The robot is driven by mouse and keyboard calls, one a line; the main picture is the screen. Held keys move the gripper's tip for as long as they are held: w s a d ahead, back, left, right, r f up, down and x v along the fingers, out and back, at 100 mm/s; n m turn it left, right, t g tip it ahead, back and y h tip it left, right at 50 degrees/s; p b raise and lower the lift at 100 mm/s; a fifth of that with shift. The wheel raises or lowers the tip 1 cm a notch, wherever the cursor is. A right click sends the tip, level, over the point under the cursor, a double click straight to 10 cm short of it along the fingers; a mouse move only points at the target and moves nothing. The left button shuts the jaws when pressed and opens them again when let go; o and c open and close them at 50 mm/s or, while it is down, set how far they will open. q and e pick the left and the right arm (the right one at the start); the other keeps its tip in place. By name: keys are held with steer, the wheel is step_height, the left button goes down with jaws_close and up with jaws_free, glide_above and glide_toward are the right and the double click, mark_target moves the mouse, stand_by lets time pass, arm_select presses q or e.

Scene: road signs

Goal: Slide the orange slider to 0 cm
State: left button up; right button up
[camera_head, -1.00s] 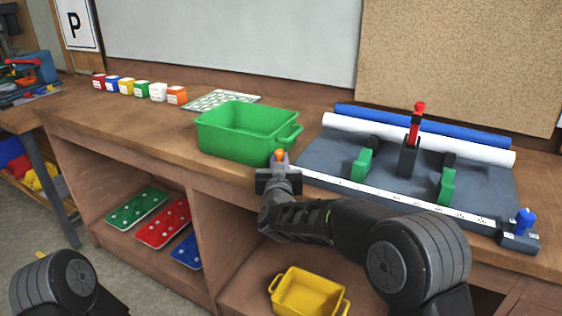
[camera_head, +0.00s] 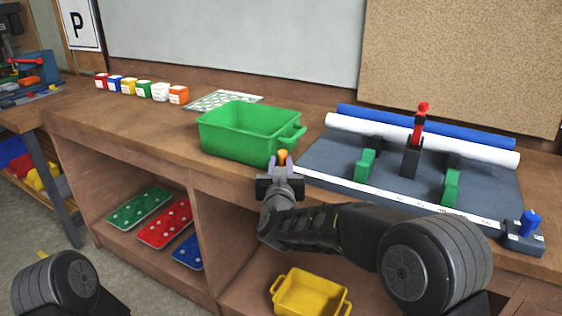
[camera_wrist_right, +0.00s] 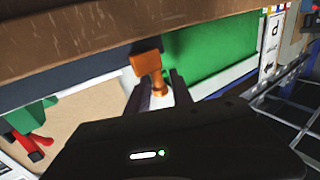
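The orange slider (camera_head: 282,155) is a small orange knob at the left end of the white ruler strip (camera_head: 400,196), which runs along the front edge of the grey board (camera_head: 330,160). My right gripper (camera_head: 284,164) is at the slider, with a finger on either side of it. In the right wrist view the slider (camera_wrist_right: 147,66) shows between the two dark fingers (camera_wrist_right: 160,88), with a small gap beside it, so the gripper looks open. The scale marks by the slider are too small to read. My left gripper is not in view.
A green bin (camera_head: 248,135) stands close behind and left of the right gripper. The board carries green clamps (camera_head: 365,166), a red-handled part (camera_head: 417,130), a white roll (camera_head: 460,147) and a blue roll (camera_head: 450,131). A blue knob (camera_head: 529,222) sits at the ruler's right end.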

steer(key=s, duration=0.5)
steer(key=shift+s+a+b, duration=0.1)
steer(key=shift+a+b, duration=0.2)
steer(key=s+a+f+n+g+y, duration=0.1)
steer(key=s+a+f+g+y, duration=0.3)
steer(key=f, duration=0.6)
steer(key=s+d+f+g, duration=0.1)
steer(key=s+f+g, duration=0.1)
steer(key=s+f, duration=0.5)
steer(key=s+a+f+n+g+y, duration=0.1)
steer(key=s+a+f+g, duration=0.15)
steer(key=f, duration=0.95)
steer(key=s+d+f+m+g, duration=0.1)
steer(key=s+d+f+g, duration=0.1)
steer(key=s+f, duration=0.4)
steer(key=s+d+f+m+g, duration=0.1)
steer(key=s+d+f+g, duration=0.2)
steer(key=s, duration=0.9)
steer(key=s+d+f+g, duration=0.2)
steer(key=s+f+g, duration=0.2)
steer(key=s+f, duration=0.5)
steer(key=shift+s+d+m+y+p, duration=0.3)
steer(key=shift+s+m+y, duration=0.1)
steer(key=shift+s, duration=0.1)
